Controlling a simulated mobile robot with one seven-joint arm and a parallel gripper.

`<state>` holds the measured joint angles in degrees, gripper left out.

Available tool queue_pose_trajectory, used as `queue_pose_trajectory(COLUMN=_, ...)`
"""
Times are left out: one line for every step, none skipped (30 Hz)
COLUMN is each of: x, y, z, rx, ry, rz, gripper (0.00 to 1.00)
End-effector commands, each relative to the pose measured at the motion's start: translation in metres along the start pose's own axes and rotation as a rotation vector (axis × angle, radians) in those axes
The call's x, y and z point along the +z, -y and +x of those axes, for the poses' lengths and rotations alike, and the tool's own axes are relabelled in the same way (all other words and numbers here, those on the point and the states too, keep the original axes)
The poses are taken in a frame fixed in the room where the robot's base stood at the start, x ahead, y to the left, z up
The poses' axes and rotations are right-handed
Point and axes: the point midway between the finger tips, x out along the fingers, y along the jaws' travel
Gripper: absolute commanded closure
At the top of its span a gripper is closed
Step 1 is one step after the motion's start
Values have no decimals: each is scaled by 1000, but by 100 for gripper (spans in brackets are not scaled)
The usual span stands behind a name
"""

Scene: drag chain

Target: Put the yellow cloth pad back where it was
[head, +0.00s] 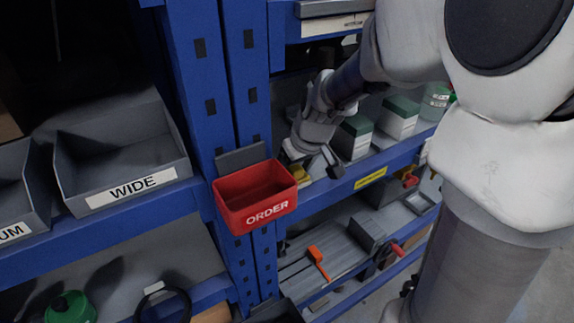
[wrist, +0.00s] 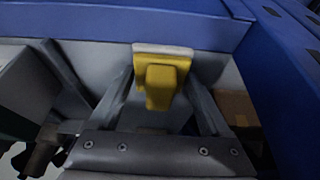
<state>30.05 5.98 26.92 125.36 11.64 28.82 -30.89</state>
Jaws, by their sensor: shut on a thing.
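The yellow cloth pad (wrist: 160,88) sits between the two fingers of my gripper (wrist: 165,95) in the wrist view, with a pale strip along its far edge. My gripper (head: 308,160) is shut on it. In the head view the gripper reaches into the blue shelf, just behind and right of the red ORDER bin. A small yellow patch (head: 291,171) shows there beside the fingers; most of the pad is hidden. I cannot tell whether the pad touches the shelf.
The red ORDER bin (head: 243,204) hangs on the blue upright, close to the gripper. Green-and-white boxes (head: 399,117) stand on the shelf to the right. A grey WIDE bin (head: 122,174) is at left. An orange tool (head: 318,262) lies on the lower shelf.

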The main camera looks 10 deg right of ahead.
Motion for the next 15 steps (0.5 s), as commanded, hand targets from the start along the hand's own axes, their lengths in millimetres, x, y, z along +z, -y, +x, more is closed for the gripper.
queue_pose_trajectory(x=-1, y=0, z=-1, rx=0, ry=-1, rz=0, gripper=79)
queue_pose_trajectory(x=-1, y=0, z=-1, rx=0, ry=-1, rz=0, gripper=79)
queue_pose_trajectory(x=-1, y=0, z=-1, rx=0, ry=-1, rz=0, gripper=79)
queue_pose_trajectory(x=-1, y=0, z=-1, rx=0, ry=-1, rz=0, gripper=79)
queue_pose_trajectory(x=0, y=0, z=-1, rx=0, ry=0, rz=0, gripper=79)
queue_pose_trajectory(x=0, y=0, z=1, rx=0, ry=0, rz=0, gripper=79)
queue_pose_trajectory(x=0, y=0, z=2, rx=0, ry=0, rz=0, gripper=79)
queue_pose_trajectory(x=1, y=0, z=3, rx=0, ry=0, rz=0, gripper=79)
queue_pose_trajectory(x=0, y=0, z=1, rx=0, ry=0, rz=0, gripper=11)
queue_pose_trajectory(x=0, y=0, z=1, rx=0, ry=0, rz=0, gripper=6)
queue_pose_trajectory(x=0, y=0, z=1, rx=0, ry=0, rz=0, gripper=1)
queue_pose_trajectory(x=0, y=0, z=1, rx=0, ry=0, rz=0, gripper=0)
queue_pose_trajectory(x=0, y=0, z=1, rx=0, ry=0, rz=0, gripper=0)
queue_pose_trajectory(x=0, y=0, z=1, rx=0, ry=0, rz=0, gripper=0)
queue_pose_trajectory(x=0, y=0, z=1, rx=0, ry=0, rz=0, gripper=0)
